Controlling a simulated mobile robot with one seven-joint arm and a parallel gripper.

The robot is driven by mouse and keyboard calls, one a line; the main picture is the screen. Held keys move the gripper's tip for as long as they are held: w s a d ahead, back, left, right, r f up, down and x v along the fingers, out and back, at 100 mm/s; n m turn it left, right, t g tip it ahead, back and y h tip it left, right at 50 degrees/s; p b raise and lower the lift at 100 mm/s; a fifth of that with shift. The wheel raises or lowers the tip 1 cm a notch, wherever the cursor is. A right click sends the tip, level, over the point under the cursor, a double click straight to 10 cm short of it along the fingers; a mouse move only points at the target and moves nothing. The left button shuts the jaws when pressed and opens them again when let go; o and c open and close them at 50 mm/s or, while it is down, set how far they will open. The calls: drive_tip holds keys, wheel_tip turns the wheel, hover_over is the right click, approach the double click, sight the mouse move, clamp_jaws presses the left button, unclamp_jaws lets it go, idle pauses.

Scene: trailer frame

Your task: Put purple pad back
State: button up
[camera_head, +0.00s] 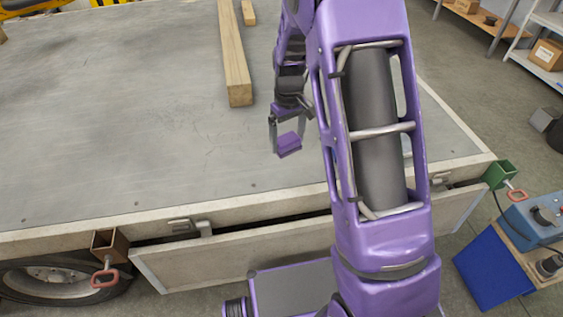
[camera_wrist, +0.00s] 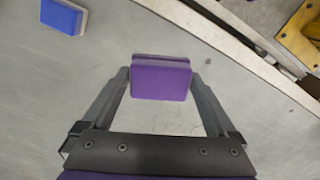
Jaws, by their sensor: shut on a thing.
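My gripper (camera_head: 288,136) is shut on the purple pad (camera_head: 289,145), above the grey trailer bed (camera_head: 150,120). In the wrist view the purple pad (camera_wrist: 161,80) sits between the two fingertips, with a finger on each side of it. A paler layer shows along its far edge. In the head view my arm hides part of the bed to the right of the pad. I cannot tell exactly how high the pad is above the bed.
A blue pad (camera_wrist: 62,16) lies on the bed in the wrist view. A long wooden beam (camera_head: 234,60) lies on the bed left of my gripper, with a short wood piece (camera_head: 248,12) behind it. The bed's left and front areas are clear. A lowered side panel (camera_head: 220,258) hangs in front.

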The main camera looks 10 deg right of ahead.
wheel_tip(320, 180, down, 10)
drive_tip(key=shift+w+r+b, duration=0.1)
drive_tip(key=shift+w+b, duration=0.05)
drive_tip(key=shift+b, duration=0.65)
drive_tip(key=o, duration=0.8)
drive_tip(key=shift+o, duration=0.2)
wheel_tip(320, 180, up, 12)
drive_tip(key=shift+r+p, duration=0.1)
drive_tip(key=shift+p, duration=0.85)
